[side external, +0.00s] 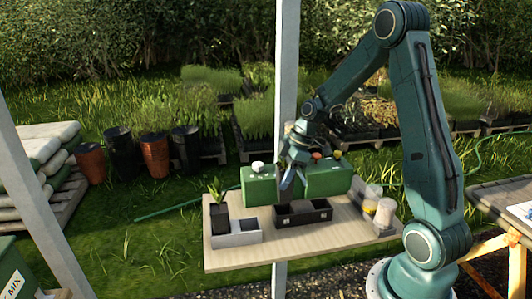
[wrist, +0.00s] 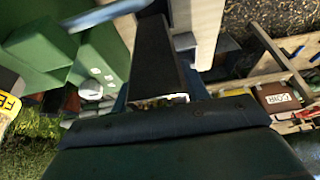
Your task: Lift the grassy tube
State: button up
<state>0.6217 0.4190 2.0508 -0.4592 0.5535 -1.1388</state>
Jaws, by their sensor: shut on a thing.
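My gripper (side external: 291,166) points down over the wooden bench and is shut on a dark, narrow tube (side external: 286,188). In the wrist view the tube (wrist: 155,58) runs away from the camera, with speckled green and pale bits at its near end. The gripper's dark body crosses the bottom of that view and its fingers are hard to make out. The tube's lower end is at the left part of a black compartment tray (side external: 318,214); I cannot tell whether it is inside or just above it.
A black pot with a leafy plant (side external: 217,196) stands at the bench's left by a grey tray (side external: 237,239). Green boxes (side external: 328,180) stand behind the black tray. Pale containers (side external: 384,212) stand at the right. A white post (side external: 286,60) rises behind the bench.

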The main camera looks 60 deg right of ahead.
notch_tip(320, 180, up, 12)
jog(key=shift+f, duration=0.1)
jog(key=shift+f, duration=0.1)
dwell(0.7)
